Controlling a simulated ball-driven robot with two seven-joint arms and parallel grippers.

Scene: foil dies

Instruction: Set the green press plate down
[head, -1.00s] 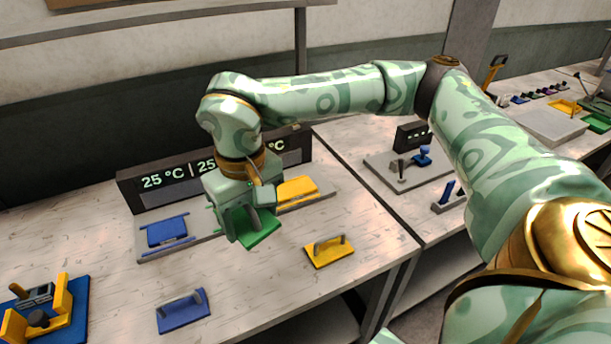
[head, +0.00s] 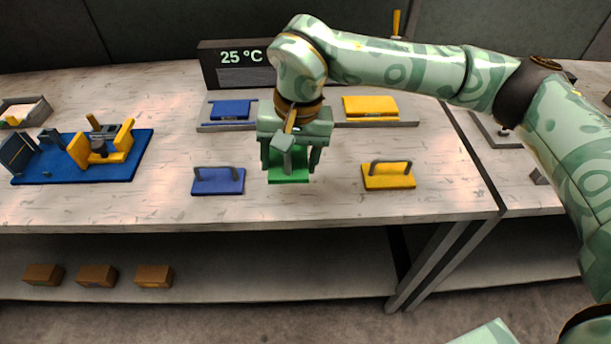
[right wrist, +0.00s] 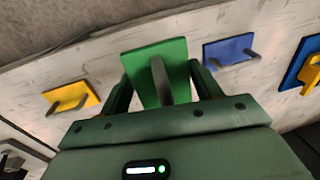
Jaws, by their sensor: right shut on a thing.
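The green press plate (head: 289,178) is under my right gripper (head: 290,163), between the blue and the yellow handled plates on the front part of the table. In the right wrist view the green plate (right wrist: 172,62) has a grey upright handle, and the fingers of my right gripper (right wrist: 158,85) are shut on that handle. I cannot tell whether the plate touches the table top. My left gripper is not in view.
A blue plate (head: 222,184) lies left and a yellow plate (head: 388,179) right of the green one. Behind stand a grey rail (head: 345,124) with blue and yellow blocks and a 25 °C display (head: 240,60). A blue fixture (head: 125,165) is far left.

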